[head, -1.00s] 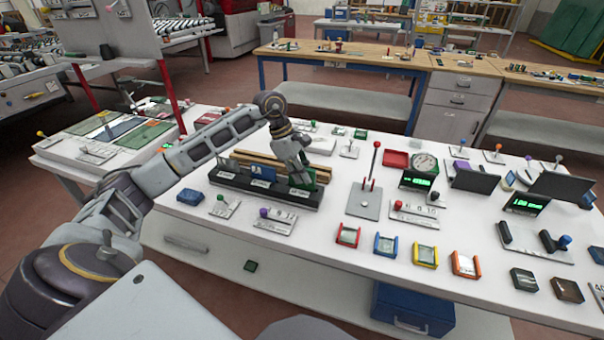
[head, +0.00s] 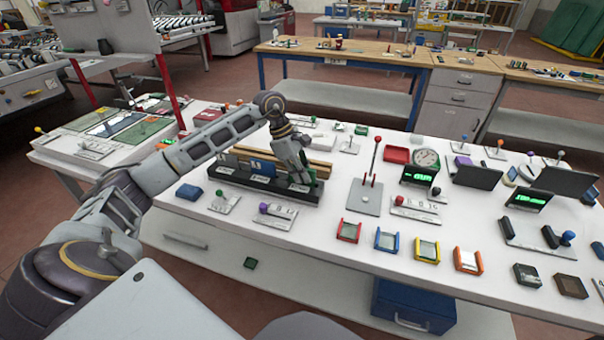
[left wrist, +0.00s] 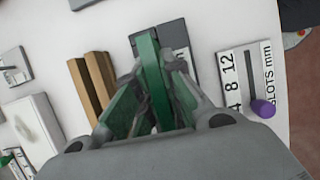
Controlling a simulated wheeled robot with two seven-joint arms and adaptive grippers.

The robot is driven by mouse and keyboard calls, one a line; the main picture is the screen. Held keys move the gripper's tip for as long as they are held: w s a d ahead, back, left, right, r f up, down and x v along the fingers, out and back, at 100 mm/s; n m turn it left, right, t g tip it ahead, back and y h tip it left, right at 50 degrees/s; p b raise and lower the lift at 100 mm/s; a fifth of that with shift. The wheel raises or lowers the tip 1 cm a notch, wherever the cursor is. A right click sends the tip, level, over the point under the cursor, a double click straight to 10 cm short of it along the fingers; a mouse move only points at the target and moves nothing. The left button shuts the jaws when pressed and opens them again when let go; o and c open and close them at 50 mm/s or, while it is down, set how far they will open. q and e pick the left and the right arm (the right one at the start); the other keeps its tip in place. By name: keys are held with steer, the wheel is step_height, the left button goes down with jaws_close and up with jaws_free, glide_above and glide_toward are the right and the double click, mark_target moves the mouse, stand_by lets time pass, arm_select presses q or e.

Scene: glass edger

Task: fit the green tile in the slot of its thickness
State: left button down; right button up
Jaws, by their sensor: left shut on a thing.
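My left gripper (head: 305,180) is shut on the green tile (head: 313,181) at the right end of the black slotted block (head: 250,184). In the left wrist view, the green tile (left wrist: 152,70) stands edge-on between the fingertips of my left gripper (left wrist: 153,100), with green surfaces on both sides. The tile is over or in the block's right end; its lower edge is hidden, so I cannot tell how deep it sits. A blue tile (head: 262,168) stands in the block further left. My right gripper is not in view.
A plate with a purple knob (head: 264,209), marked "SLOTS mm" in the left wrist view (left wrist: 242,85), lies in front of the block. Wooden rails (head: 318,168) run behind it. A red-handled lever (head: 374,160) stands to the right. Coloured frames line the front edge.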

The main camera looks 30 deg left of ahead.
arm_select(q)
steer(key=shift+f, duration=0.25)
stand_by(0.7)
steer(key=c, duration=1.5)
jaws_free()
steer(key=shift+o, duration=0.2)
steer(key=shift+r, duration=0.1)
steer(key=v, duration=1.1)
steer(key=shift+r, duration=0.4)
steer(key=shift+a+r, duration=0.1)
steer(key=shift+a, duration=0.05)
step_height(320, 180, up, 9)
steer(key=p, duration=0.8)
steer(key=shift+p, duration=0.4)
steer(key=shift+r+p, duration=0.4)
steer(key=shift+p, duration=0.05)
